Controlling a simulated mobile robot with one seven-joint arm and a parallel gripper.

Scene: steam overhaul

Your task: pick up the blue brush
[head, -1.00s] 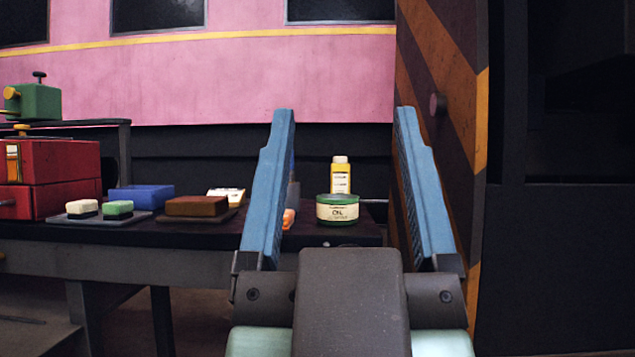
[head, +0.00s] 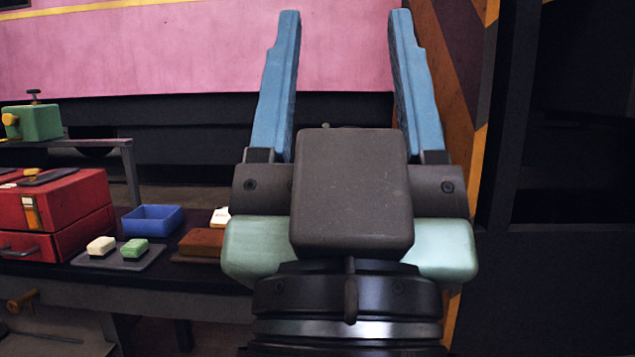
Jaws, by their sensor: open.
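No blue brush can be made out in the head view. Two small brush-like blocks, a cream one (head: 101,247) and a green one (head: 135,249), sit on a grey mat (head: 88,262) on the dark bench at left. My gripper (head: 345,22) is open and empty, its two blue fingers pointing up and away in front of the pink wall. It is to the right of the blocks and apart from them. My gripper's body hides the right part of the bench.
A blue open tray (head: 152,219), a brown block (head: 202,243) and a red toolbox (head: 50,212) stand on the bench. A green device (head: 33,122) is on a shelf behind. A striped post (head: 462,60) rises close to the right of my gripper.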

